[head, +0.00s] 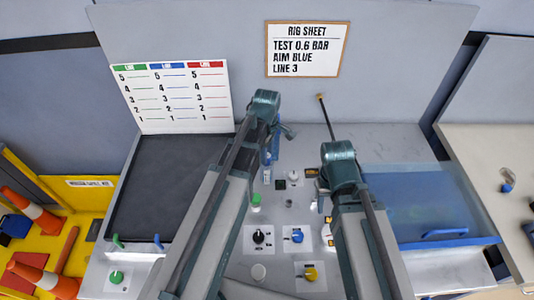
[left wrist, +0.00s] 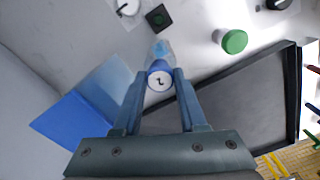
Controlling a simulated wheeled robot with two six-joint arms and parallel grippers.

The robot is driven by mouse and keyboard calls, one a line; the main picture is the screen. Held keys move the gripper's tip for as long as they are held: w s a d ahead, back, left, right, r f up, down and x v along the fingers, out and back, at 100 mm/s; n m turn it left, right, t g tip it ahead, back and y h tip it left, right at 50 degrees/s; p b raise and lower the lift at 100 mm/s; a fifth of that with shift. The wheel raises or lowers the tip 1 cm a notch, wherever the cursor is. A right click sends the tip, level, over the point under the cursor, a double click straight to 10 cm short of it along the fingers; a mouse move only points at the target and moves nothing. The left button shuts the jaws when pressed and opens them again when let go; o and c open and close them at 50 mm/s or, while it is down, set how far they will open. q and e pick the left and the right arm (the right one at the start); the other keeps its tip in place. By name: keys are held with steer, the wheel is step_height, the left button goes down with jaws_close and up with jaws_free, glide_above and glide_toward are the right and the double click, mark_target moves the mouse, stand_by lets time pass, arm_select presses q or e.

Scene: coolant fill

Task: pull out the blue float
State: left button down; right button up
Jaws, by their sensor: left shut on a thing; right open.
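The blue float (left wrist: 160,67) has a white round top with a dark mark. In the left wrist view it sits between the two fingertips of my left gripper (left wrist: 160,82), which is shut on it. A clear bluish part (left wrist: 162,48) shows just beyond it; whether the float is still inside it I cannot tell. In the head view a bit of blue (head: 266,158) shows below my left gripper (head: 271,148), over the grey panel. My right gripper (head: 322,192) is open above the panel's right part, its fingers mostly hidden by its own wrist.
A green cap (left wrist: 234,41) stands near the float. The panel bears black (head: 258,237), blue (head: 297,236) and yellow (head: 310,273) knobs. A black tray (head: 165,185) lies left, a blue translucent cover (head: 425,205) right. The rig sheet (head: 307,50) hangs behind.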

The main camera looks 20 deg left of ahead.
arm_select(q)
steer(key=c, duration=1)
jaws_free()
steer(key=c, duration=0.5)
steer(key=shift+r+p, duration=0.45)
steer(key=shift+p, duration=0.05)
steer(key=shift+r+p, duration=2.35)
